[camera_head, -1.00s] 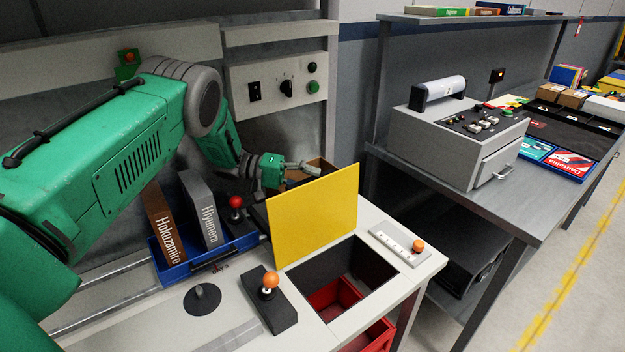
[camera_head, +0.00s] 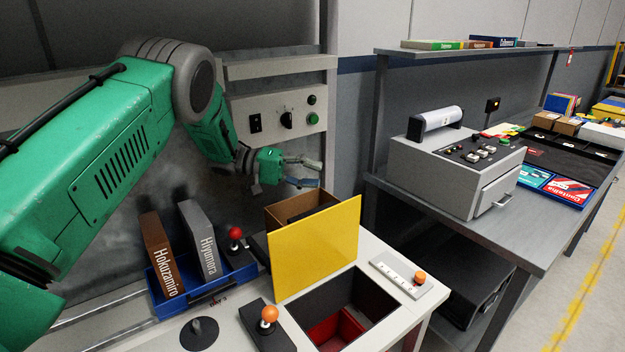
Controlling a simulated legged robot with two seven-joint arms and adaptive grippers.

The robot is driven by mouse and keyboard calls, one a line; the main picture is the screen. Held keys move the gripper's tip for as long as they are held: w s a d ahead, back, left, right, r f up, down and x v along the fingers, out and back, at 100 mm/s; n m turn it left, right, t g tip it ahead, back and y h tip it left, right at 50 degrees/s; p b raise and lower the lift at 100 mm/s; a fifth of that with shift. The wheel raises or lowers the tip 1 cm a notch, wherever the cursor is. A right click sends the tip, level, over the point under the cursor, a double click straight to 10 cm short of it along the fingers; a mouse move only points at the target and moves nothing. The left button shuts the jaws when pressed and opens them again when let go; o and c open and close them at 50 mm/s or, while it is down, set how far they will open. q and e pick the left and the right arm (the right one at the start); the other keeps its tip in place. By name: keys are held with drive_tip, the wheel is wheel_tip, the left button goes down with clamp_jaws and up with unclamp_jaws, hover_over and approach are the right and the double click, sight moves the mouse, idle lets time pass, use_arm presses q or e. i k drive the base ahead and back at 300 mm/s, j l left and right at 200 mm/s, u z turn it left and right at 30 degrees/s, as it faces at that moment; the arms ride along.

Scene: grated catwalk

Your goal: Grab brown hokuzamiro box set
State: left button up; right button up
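The brown Hokuzamiro box (camera_head: 161,254) stands upright, leaning slightly, in the left part of a blue tray (camera_head: 190,300). A grey Hiyumora box (camera_head: 200,240) stands just to its right in the same tray. My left gripper (camera_head: 312,173) is raised at the back, above a brown open box behind the yellow panel. It is to the right of the Hokuzamiro box and well apart from it. Its fingers are spread, with nothing seen between them. My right gripper does not show.
A yellow panel (camera_head: 315,248) stands upright beside a dark opening with a red bin (camera_head: 338,328). A red-knobbed lever (camera_head: 235,234) rises right of the grey box. An orange-knobbed joystick (camera_head: 269,315) is in front. The open brown box (camera_head: 290,212) sits behind the panel.

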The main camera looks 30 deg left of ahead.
sight(159, 250)
drive_tip(key=k+l, duration=0.75)
drive_tip(key=k, duration=0.1)
